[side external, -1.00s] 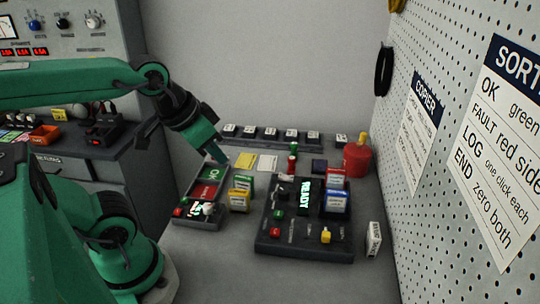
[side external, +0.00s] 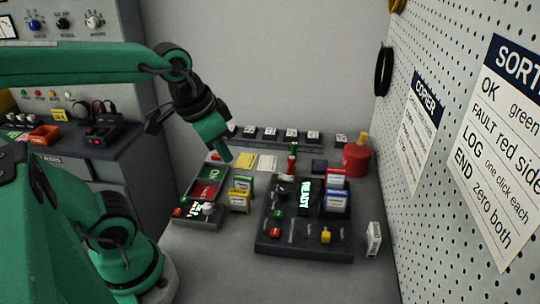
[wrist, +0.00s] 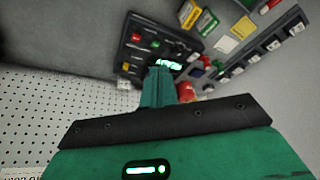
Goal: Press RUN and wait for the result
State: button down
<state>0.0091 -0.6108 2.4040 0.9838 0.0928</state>
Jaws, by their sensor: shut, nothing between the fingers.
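A dark test box (side external: 300,252) stands on the bench with a lit display (side external: 305,196) that reads READY. A green button (side external: 278,213) and a red button (side external: 275,231) sit on its left side; the small labels are unreadable, so I cannot tell which is RUN. My gripper (side external: 225,157) is shut and empty, in the air left of and above the box. In the wrist view my gripper (wrist: 158,72) overlaps part of the box (wrist: 128,58), whose red button (wrist: 135,38) and green button (wrist: 154,43) show beyond the fingertips.
A sorting tray (side external: 197,224) with green OK and red FAULT areas lies left of the box. Yellow and green blocks (side external: 240,198) stand between them. A red canister (side external: 356,158) is behind right, a white block (side external: 373,239) at right. The pegboard (side external: 440,60) walls the right side.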

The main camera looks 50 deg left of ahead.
jog(key=w+m+g, duration=0.3)
jog(key=w, duration=0.1)
jog(key=m+g, duration=0.6)
jog(key=g, duration=0.2)
send_over(274, 215)
jog(key=w, duration=0.2)
notch_tip(274, 215, down, 9)
jog(key=shift+d+f+g+y, duration=0.1)
jog(key=shift+f+g+y, duration=0.15)
jog(key=shift+g+y, duration=0.05)
jog(key=shift+f, duration=0.15)
jog(key=shift+f, duration=4.25)
jog(key=shift+f, duration=0.85)
